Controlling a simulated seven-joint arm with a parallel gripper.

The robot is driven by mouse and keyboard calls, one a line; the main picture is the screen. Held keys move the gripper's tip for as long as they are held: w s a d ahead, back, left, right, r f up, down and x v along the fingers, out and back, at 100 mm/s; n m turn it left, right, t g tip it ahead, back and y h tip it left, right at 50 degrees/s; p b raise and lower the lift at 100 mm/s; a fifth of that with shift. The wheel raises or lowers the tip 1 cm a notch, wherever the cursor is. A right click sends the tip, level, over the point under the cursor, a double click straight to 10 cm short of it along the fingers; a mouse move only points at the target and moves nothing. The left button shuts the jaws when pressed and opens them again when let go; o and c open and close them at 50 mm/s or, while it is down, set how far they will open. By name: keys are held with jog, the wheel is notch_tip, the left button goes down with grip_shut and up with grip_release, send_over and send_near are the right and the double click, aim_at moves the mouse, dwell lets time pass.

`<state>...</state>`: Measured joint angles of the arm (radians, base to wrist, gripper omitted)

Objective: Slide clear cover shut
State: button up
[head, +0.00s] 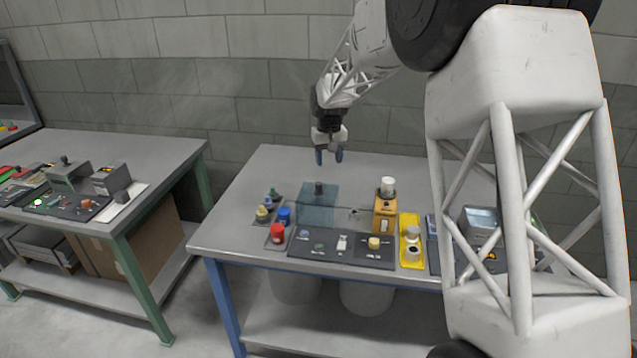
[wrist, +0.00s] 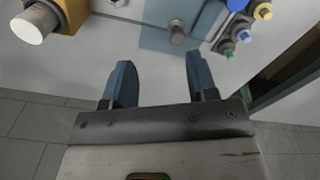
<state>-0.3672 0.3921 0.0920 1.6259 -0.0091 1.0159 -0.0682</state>
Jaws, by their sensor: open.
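The clear cover (head: 316,208) is a bluish see-through panel on the table, left of the orange box. A dark knob (head: 319,188) stands up at its back part. In the wrist view, the cover (wrist: 152,38) and its grey knob (wrist: 177,36) show at the top, beyond the fingertips. My gripper (head: 330,157) has two blue fingers, pointing down and apart, with nothing between them. It is above the back of the table, higher than the knob and apart from it. I cannot tell whether the cover lies over anything.
An orange box (head: 384,214) with a white cylinder on top stands right of the cover. Red (head: 277,233) and blue (head: 284,215) knobs are on the left. A dark button panel (head: 330,247) lies in front. The table's back left (head: 272,163) is clear.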

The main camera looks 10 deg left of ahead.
aim_at(318, 183)
jog(key=w+a+f, duration=0.1)
jog(key=a, duration=0.1)
jog(key=w+a+f, duration=0.1)
jog(key=f, duration=0.1)
jog(key=shift+w+a+f, duration=0.15)
jog(key=shift+w+a, duration=0.15)
jog(key=shift+a, duration=0.1)
jog(key=shift+f, duration=0.1)
jog(key=shift+f, duration=3.8)
grip_shut()
